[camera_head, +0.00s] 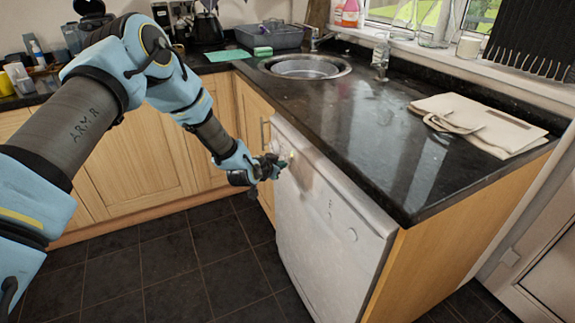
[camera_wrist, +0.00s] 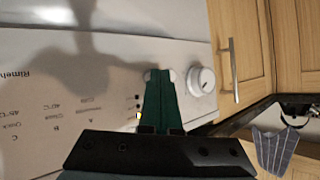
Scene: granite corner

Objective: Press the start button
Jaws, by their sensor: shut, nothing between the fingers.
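The white dishwasher (camera_head: 322,230) is set under the dark worktop, and its front panel (camera_wrist: 60,75) fills the left of the wrist view. My gripper (camera_head: 277,164) is at the far upper end of that front. In the wrist view, my gripper's green fingers (camera_wrist: 159,74) are shut together and empty, with their tips at the panel. A small pale round button (camera_wrist: 148,74) shows at the fingertips and is mostly hidden by them. I cannot tell whether the tips touch it. A white round knob (camera_wrist: 202,80) sits just right of the fingers. Small printed labels lie left.
Wooden cupboard doors (camera_wrist: 236,45) with a metal bar handle (camera_wrist: 229,70) adjoin the panel. The black worktop (camera_head: 355,120) juts above, with a round sink (camera_head: 305,67) and a folded cloth bag (camera_head: 480,122). The dark tiled floor (camera_head: 190,265) is clear.

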